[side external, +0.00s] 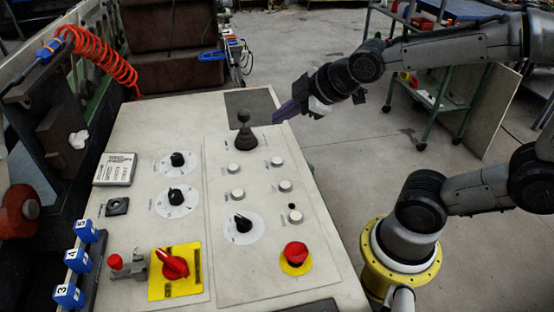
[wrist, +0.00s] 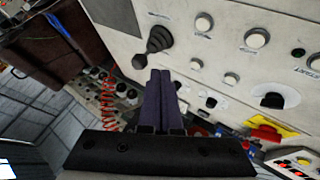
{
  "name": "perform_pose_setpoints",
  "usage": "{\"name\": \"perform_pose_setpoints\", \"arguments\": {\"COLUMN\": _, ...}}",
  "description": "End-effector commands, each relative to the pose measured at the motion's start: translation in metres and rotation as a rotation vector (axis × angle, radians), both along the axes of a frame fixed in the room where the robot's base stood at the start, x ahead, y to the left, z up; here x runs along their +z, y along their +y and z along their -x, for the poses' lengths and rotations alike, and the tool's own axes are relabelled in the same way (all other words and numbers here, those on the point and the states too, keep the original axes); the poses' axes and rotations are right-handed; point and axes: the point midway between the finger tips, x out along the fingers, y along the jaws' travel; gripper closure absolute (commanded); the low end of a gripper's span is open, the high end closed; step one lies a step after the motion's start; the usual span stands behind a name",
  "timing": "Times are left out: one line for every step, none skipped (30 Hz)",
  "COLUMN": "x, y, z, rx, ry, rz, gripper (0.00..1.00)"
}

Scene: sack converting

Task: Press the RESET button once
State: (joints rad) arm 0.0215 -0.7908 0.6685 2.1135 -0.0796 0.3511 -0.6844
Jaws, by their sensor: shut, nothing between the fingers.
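Several round white push buttons sit on the pale control panel, among them an upper right one (side external: 277,161), an upper left one (side external: 233,168) and a lower right one (side external: 295,216). Their labels are too small to read, so I cannot tell which is RESET. White buttons also show in the wrist view, one at the top (wrist: 204,21) and one right of it (wrist: 256,38). My gripper (side external: 279,116) is at the panel's far right edge, right of the black joystick and apart from the buttons. Its dark purple fingers (wrist: 160,76) are together and empty.
The black joystick (side external: 246,134) stands up close to my fingers. Black rotary knobs (side external: 178,196), a red mushroom button (side external: 296,253) and a red switch on a yellow plate (side external: 173,264) are on the panel (side external: 135,235). A green-framed cart (side external: 440,100) stands behind my arm.

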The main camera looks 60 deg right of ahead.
Motion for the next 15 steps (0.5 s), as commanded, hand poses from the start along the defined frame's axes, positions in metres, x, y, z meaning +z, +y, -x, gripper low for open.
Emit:
{"name": "perform_pose_setpoints", "arguments": {"x": -0.002, "y": 0.0, "z": 0.0, "rx": 0.0, "ry": 0.001, "rz": 0.0, "gripper": 1.0}}
{"name": "perform_pose_setpoints", "arguments": {"x": -0.004, "y": 0.0, "z": 0.0, "rx": 0.0, "ry": 0.001, "rz": 0.0, "gripper": 1.0}}
{"name": "perform_pose_setpoints", "arguments": {"x": -0.007, "y": 0.0, "z": 0.0, "rx": 0.0, "ry": 0.003, "rz": 0.0, "gripper": 1.0}}
{"name": "perform_pose_setpoints", "arguments": {"x": -0.01, "y": 0.0, "z": 0.001, "rx": 0.0, "ry": 0.004, "rz": 0.001, "gripper": 1.0}}
{"name": "perform_pose_setpoints", "arguments": {"x": -0.013, "y": 0.0, "z": 0.001, "rx": 0.0, "ry": 0.004, "rz": 0.001, "gripper": 1.0}}
{"name": "perform_pose_setpoints", "arguments": {"x": -0.017, "y": 0.0, "z": 0.001, "rx": 0.001, "ry": 0.003, "rz": 0.001, "gripper": 1.0}}
{"name": "perform_pose_setpoints", "arguments": {"x": -0.021, "y": 0.0, "z": 0.001, "rx": 0.001, "ry": 0.004, "rz": 0.001, "gripper": 1.0}}
{"name": "perform_pose_setpoints", "arguments": {"x": -0.025, "y": 0.0, "z": 0.001, "rx": 0.0, "ry": 0.004, "rz": 0.001, "gripper": 1.0}}
{"name": "perform_pose_setpoints", "arguments": {"x": -0.03, "y": 0.0, "z": 0.001, "rx": 0.0, "ry": 0.004, "rz": 0.0, "gripper": 1.0}}
{"name": "perform_pose_setpoints", "arguments": {"x": -0.034, "y": 0.0, "z": 0.001, "rx": 0.0, "ry": 0.004, "rz": 0.0, "gripper": 1.0}}
{"name": "perform_pose_setpoints", "arguments": {"x": -0.038, "y": 0.0, "z": 0.001, "rx": 0.001, "ry": 0.004, "rz": 0.0, "gripper": 1.0}}
{"name": "perform_pose_setpoints", "arguments": {"x": -0.044, "y": 0.0, "z": 0.001, "rx": 0.001, "ry": 0.004, "rz": 0.001, "gripper": 1.0}}
{"name": "perform_pose_setpoints", "arguments": {"x": -0.048, "y": 0.0, "z": 0.001, "rx": 0.001, "ry": 0.004, "rz": 0.0, "gripper": 1.0}}
{"name": "perform_pose_setpoints", "arguments": {"x": -0.052, "y": 0.0, "z": 0.001, "rx": -0.001, "ry": 0.005, "rz": 0.0, "gripper": 1.0}}
{"name": "perform_pose_setpoints", "arguments": {"x": -0.057, "y": 0.0, "z": 0.001, "rx": 0.001, "ry": 0.003, "rz": 0.001, "gripper": 1.0}}
